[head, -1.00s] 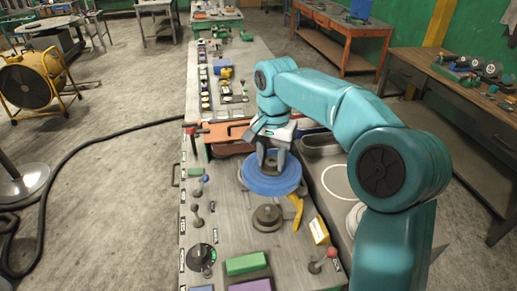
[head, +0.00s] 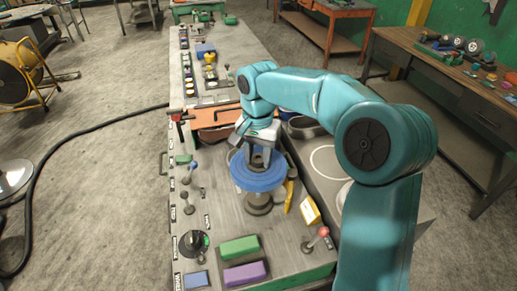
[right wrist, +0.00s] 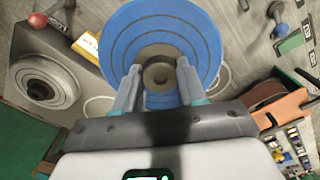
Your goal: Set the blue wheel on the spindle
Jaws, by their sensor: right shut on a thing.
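The blue wheel (head: 258,180) is a stepped disc, held roughly level by my right gripper (head: 259,158), whose fingers are shut on its central hub. In the right wrist view, the wheel (right wrist: 199,42) fills the top middle, with the fingers of my gripper (right wrist: 157,88) on either side of the grey hub. The grey spindle (head: 258,207) shows just below the wheel's near edge in the head view. The wheel hides its top, and I cannot tell whether the two touch. My left gripper is out of view.
A yellow block (head: 309,210) and a red-knobbed lever (head: 321,236) stand right of the spindle. Green (head: 240,247) and purple (head: 245,272) blocks lie nearer. Levers and a black dial (head: 193,243) line the left. An orange vise-like part (head: 213,117) is behind.

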